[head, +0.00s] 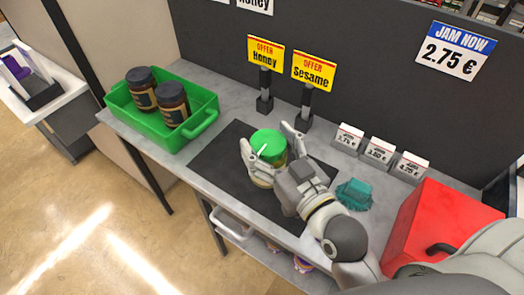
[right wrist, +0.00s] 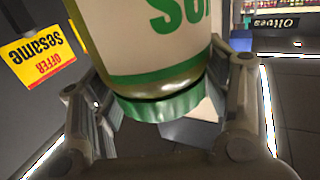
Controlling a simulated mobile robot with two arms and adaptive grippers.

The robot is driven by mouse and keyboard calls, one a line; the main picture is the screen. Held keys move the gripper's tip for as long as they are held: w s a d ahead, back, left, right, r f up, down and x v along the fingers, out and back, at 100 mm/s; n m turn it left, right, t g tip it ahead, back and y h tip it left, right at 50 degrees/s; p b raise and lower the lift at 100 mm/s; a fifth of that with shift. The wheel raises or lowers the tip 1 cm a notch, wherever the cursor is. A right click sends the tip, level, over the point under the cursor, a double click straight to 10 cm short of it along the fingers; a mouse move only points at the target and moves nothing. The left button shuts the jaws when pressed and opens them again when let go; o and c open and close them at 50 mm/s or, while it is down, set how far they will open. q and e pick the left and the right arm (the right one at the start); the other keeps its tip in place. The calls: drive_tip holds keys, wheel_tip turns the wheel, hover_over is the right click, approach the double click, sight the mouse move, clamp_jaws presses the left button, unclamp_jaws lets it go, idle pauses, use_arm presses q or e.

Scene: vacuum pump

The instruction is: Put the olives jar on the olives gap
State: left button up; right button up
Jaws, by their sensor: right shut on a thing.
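The olives jar (head: 268,143), with a green lid, is held upright between the fingers of my right gripper (head: 269,140). It appears above the black mat on the table; I cannot tell whether its base touches the mat. In the right wrist view the jar (right wrist: 150,45) shows upside down, with a pale label and green letters only partly in view. Both fingers of my right gripper flank it there. An Olives sign (right wrist: 272,22) shows upside down at the upper right of that view. The olives gap itself cannot be made out. My left gripper is not in view.
A green crate (head: 200,125) with two dark jars (head: 172,103) stands at the table's left. Honey (head: 265,56) and Sesame (head: 314,70) signs stand behind the black mat (head: 215,160). Price cards (head: 379,152), a teal cloth-like item (head: 354,194) and a red box (head: 430,225) are at the right.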

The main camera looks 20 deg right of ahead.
drive_tip(key=w, duration=0.1)
drive_tip(key=w+f, duration=0.1)
drive_tip(key=w, duration=0.1)
drive_tip(key=w+d+f+p, duration=0.1)
drive_tip(key=w, duration=0.1)
drive_tip(key=shift+w, duration=0.25)
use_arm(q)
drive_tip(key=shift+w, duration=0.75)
use_arm(e)
drive_tip(key=w+d+f, duration=0.1)
drive_tip(key=w+f, duration=0.3)
drive_tip(key=f, duration=0.5)
drive_tip(key=shift+w+f, duration=0.1)
drive_tip(key=o, duration=1.4)
drive_tip(key=shift+f, duration=0.1)
drive_tip(key=o, duration=0.4)
